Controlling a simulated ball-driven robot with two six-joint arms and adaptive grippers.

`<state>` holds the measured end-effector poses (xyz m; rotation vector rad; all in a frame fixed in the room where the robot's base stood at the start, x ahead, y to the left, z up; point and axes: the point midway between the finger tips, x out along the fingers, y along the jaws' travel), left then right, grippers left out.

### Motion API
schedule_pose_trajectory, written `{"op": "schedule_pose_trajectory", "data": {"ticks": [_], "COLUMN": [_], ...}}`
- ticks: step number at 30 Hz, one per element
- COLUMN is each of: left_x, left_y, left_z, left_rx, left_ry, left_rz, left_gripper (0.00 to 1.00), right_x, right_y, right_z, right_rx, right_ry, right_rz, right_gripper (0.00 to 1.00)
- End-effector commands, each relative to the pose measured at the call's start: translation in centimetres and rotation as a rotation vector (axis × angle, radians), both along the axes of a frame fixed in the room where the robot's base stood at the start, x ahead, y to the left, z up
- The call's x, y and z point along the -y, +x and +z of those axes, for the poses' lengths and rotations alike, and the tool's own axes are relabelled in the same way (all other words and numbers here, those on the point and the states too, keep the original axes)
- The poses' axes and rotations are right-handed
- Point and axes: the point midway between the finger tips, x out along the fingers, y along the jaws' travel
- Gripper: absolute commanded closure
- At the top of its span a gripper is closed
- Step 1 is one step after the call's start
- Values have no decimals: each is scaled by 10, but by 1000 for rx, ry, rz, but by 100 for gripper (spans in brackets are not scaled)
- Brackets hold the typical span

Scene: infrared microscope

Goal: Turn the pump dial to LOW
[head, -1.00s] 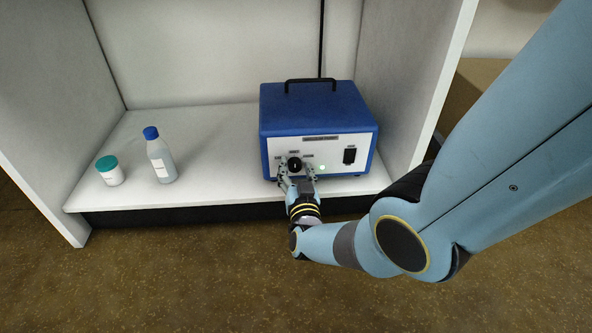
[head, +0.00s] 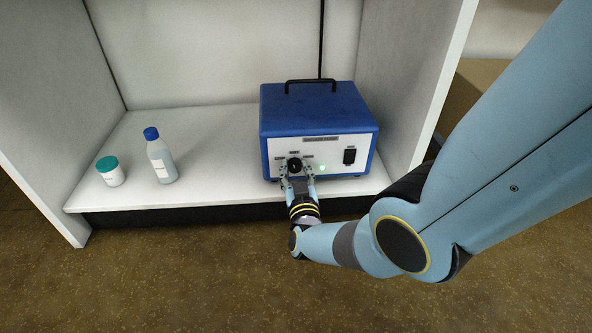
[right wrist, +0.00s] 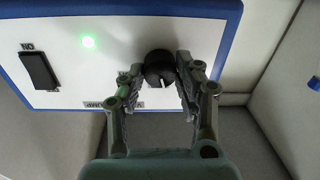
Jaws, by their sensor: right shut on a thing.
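The blue pump box (head: 318,108) stands on the white shelf, its pale front panel facing me. The black round pump dial (head: 294,164) is on the left part of that panel, with small labels around it that are too small to read. My right gripper (head: 297,171) is shut on the dial, one finger on each side. The right wrist view shows the dial (right wrist: 159,66) between the two fingertips (right wrist: 160,72). Which label the dial points to cannot be made out. My left gripper is not in view.
A black switch (head: 349,156) and a lit green lamp (head: 322,168) are right of the dial. A blue-capped bottle (head: 161,160) and a teal-lidded jar (head: 111,172) stand at the left of the shelf (head: 215,150). The shelf between bottle and pump is clear.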

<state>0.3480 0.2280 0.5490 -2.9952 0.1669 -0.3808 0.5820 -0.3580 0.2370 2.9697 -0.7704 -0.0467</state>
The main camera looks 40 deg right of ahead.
Motion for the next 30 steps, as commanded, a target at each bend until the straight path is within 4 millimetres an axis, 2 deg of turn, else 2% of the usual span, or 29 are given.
{"op": "schedule_pose_trajectory", "data": {"ticks": [18,30], "left_x": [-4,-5], "left_y": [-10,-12], "left_z": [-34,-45], "left_rx": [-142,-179], "left_ry": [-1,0], "left_rz": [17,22], "left_gripper": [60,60], "right_x": [-1,-2], "right_y": [1,1], "right_z": [0,-1], "right_rx": [-291,-396], "right_ry": [-470,-639], "right_rz": [0,1], "right_gripper": [99,99]}}
